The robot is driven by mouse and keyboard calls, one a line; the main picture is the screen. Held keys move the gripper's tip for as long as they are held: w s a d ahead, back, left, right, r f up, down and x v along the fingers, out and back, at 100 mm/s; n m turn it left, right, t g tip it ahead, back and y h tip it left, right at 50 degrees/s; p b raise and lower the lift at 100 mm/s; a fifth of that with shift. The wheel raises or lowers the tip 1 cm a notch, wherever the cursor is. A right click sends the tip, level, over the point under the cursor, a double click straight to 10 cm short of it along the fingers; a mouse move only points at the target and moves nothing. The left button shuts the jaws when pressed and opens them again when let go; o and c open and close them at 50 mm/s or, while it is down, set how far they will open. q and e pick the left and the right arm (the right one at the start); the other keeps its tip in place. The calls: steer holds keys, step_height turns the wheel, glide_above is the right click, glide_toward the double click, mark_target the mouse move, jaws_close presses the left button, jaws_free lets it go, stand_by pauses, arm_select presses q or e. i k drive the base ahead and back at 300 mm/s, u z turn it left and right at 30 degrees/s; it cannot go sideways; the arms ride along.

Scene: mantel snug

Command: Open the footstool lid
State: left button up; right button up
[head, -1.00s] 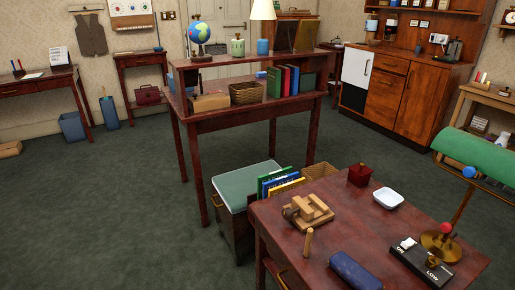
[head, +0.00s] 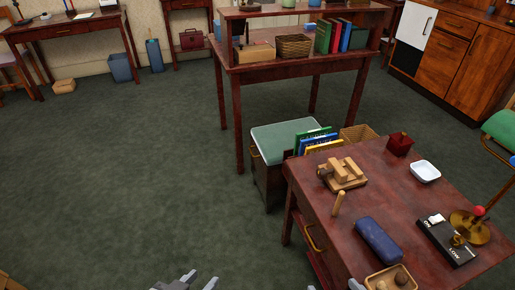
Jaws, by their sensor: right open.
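The footstool (head: 268,178) is a dark box with a pale green padded lid (head: 282,140). It stands on the floor at the middle, between the shelved desk and the near table, and its lid lies flat and closed. A small brass-coloured piece shows at its left side. The near table and the books hide part of its right side. My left gripper (head: 200,283) shows only as grey fingertips at the bottom edge, apart and empty. My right gripper (head: 334,287) is at the bottom edge by the near table, open and mostly cut off. Both are well short of the footstool.
The near table (head: 290,178) holds a wooden puzzle (head: 345,174), a blue case (head: 379,239) and a switch box (head: 447,240). The shelved desk (head: 290,72) is behind.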

mark_target(270, 141)
steer(key=u, duration=0.7)
steer(key=k, duration=1)
steer(key=u, duration=0.95)
steer(key=i, duration=2.7)
steer(key=z, duration=1.85)
steer(key=i, duration=1.1)
steer(key=z, duration=1.35)
steer(key=i, duration=0.6)
steer(key=z, duration=0.05)
